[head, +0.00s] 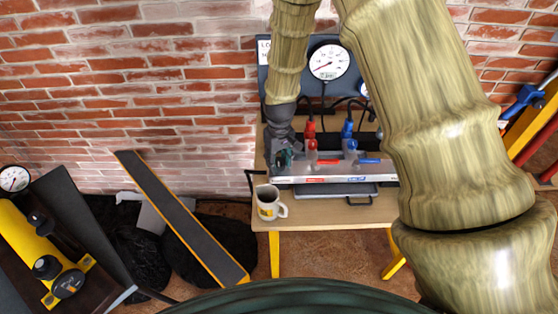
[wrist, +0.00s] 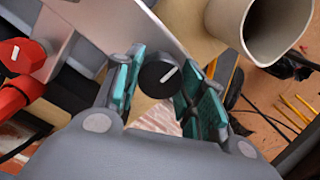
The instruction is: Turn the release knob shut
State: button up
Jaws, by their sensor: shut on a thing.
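The release knob (wrist: 153,80) is round and black with a white pointer line, and it sits at the end of a grey metal manifold in the wrist view. The pointer line runs slantwise, up to the right. My gripper (wrist: 158,85) has its two teal-padded fingers on either side of the knob and is shut on it. In the head view my gripper (head: 284,158) is at the left end of the manifold (head: 330,170), and the knob is hidden there behind the fingers.
A mug (head: 267,208) stands close to my gripper on the wooden bench (head: 330,212); it also shows in the wrist view (wrist: 262,25). A red valve (head: 312,150) and a blue valve (head: 350,150) are on the manifold. A dial gauge (head: 329,62) is behind.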

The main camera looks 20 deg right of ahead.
aim_at(279, 161)
jog(key=shift+r+m, duration=0.1)
jog(key=shift+m, duration=0.2)
jog(key=o, duration=1)
notch_tip(279, 161, up, 12)
jog(key=shift+d+f, duration=0.1)
dwell(0.3)
dwell(0.4)
